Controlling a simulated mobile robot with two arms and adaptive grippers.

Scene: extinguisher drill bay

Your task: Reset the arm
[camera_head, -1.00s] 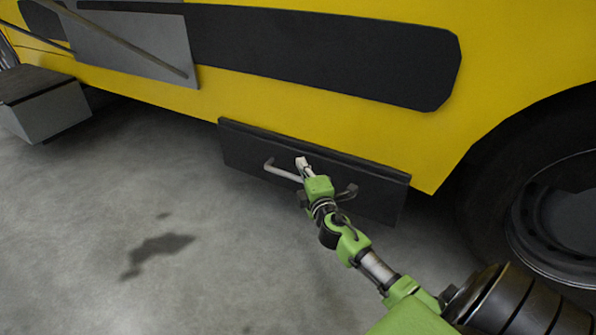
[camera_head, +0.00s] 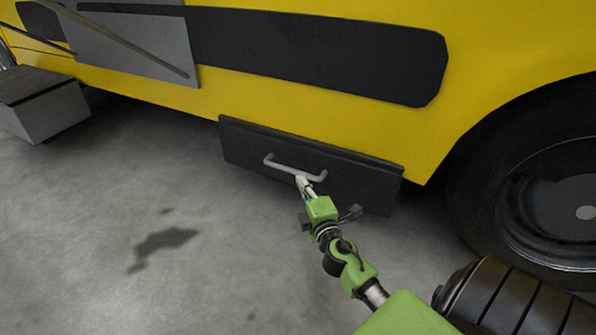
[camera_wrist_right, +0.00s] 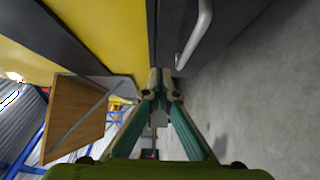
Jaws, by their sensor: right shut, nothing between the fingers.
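My right gripper (camera_head: 302,184) is at the end of the green arm that comes in from the lower right. It is shut and empty. In the head view its tip appears just below the grey bar handle (camera_head: 292,168) on the dark compartment panel (camera_head: 240,146). In the right wrist view the fingertips (camera_wrist_right: 160,84) meet, and the handle (camera_wrist_right: 200,32) passes above and to the right of them, apart from them. My left gripper is not in view.
The panel sits low on a yellow vehicle (camera_head: 300,90) with a dark stripe. A large wheel (camera_head: 555,200) stands at the right, close to my arm. A grey step box (camera_head: 45,105) is at the left. The concrete floor (camera_head: 90,220) is clear. A wooden board (camera_wrist_right: 78,112) shows in the wrist view.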

